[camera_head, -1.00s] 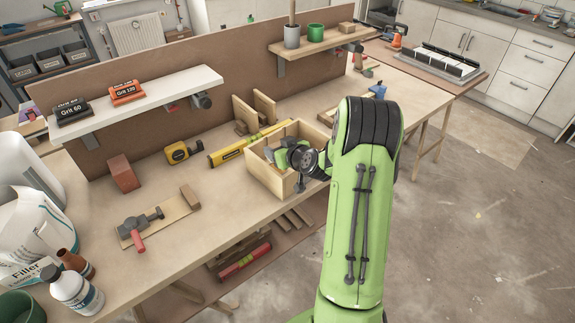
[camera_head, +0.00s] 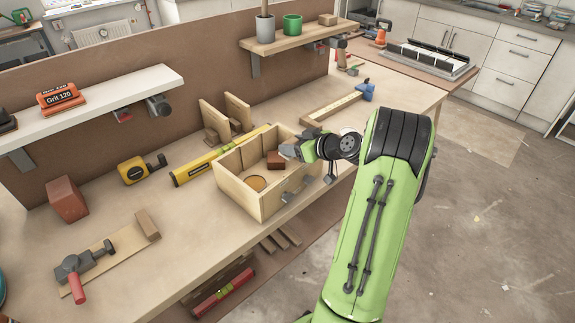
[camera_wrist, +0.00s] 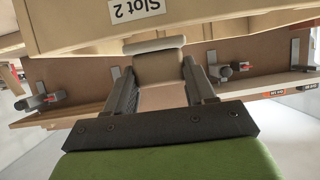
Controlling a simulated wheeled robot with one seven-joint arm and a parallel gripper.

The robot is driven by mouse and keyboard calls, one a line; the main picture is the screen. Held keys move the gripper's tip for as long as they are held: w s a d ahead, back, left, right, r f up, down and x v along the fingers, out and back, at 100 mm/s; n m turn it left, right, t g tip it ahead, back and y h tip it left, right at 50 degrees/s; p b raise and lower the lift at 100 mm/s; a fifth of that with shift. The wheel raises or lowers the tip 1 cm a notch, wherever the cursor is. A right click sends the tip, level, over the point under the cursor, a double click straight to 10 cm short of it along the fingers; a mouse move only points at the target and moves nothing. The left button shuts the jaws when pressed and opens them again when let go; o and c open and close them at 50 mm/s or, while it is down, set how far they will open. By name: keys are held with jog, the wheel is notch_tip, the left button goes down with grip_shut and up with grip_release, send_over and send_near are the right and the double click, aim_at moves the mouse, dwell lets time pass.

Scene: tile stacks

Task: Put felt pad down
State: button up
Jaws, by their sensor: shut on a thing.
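My gripper (camera_head: 291,150) is over the far right side of an open wooden box (camera_head: 238,196) on the workbench. In the wrist view, my gripper (camera_wrist: 158,72) has its two dark fingers on either side of a tan-brown piece with a pale grey edge, which I take as the felt pad (camera_wrist: 160,66). The pad is hard to make out in the head view. The box wall with an upside-down "Slot 2" label (camera_wrist: 137,9) is close by in the wrist view.
A yellow level (camera_head: 205,165) lies behind the box. A yellow tape measure (camera_head: 138,170), a red-brown brick (camera_head: 66,199) and a clamp on a board (camera_head: 82,265) are to its left. Shelves (camera_head: 120,95) hang above the bench. The bench right of the box has free room.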

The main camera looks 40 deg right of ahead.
notch_tip(320, 180, down, 4)
jog(key=shift+f+b, duration=0.15)
jog(key=shift+b, duration=0.25)
